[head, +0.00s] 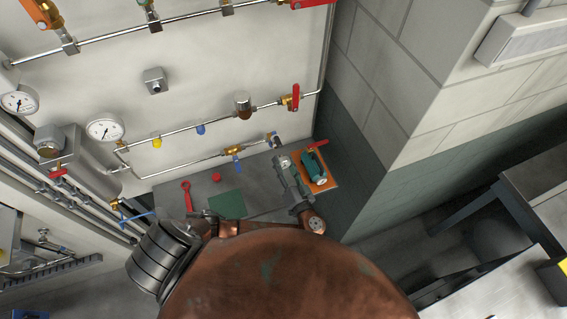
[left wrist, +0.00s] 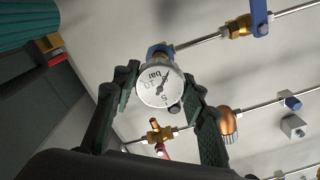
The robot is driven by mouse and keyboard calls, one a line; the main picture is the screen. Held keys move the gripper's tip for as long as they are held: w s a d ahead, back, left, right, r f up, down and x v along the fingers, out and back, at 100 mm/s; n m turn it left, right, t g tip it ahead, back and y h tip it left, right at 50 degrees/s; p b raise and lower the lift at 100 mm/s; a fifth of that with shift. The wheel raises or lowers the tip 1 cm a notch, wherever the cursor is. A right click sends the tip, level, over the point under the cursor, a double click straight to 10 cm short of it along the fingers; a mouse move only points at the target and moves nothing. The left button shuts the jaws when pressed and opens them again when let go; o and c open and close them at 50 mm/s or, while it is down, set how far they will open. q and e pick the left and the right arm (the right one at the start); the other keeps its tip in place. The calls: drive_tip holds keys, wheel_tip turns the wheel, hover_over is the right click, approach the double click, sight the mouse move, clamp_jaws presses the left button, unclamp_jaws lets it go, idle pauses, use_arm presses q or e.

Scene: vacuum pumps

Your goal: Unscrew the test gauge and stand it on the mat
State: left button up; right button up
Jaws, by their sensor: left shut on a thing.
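The test gauge shows in the left wrist view as a round white dial (left wrist: 161,87) marked "bar". It sits against a blue-and-metal fitting (left wrist: 159,52) at the end of a pipe run on the pale panel. In the head view, the fitting end (head: 272,137) is small, and the gauge face cannot be made out. My left gripper (left wrist: 162,88), with dark green fingers on both sides of the gauge, is shut on it; in the head view the gripper (head: 283,160) reaches up to the pipe end. The flat green mat (head: 227,205) lies on the grey shelf. My right gripper is not in view.
A teal pump (head: 315,172) on an orange board (head: 329,182) stands just right of my gripper. A red cap (head: 216,177) and a red wrench (head: 187,196) lie near the mat. Pipes with valves and another gauge (head: 105,130) line the panel. The mat is clear.

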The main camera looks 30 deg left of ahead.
use_arm(q)
drive_tip(key=shift+v, duration=2.5)
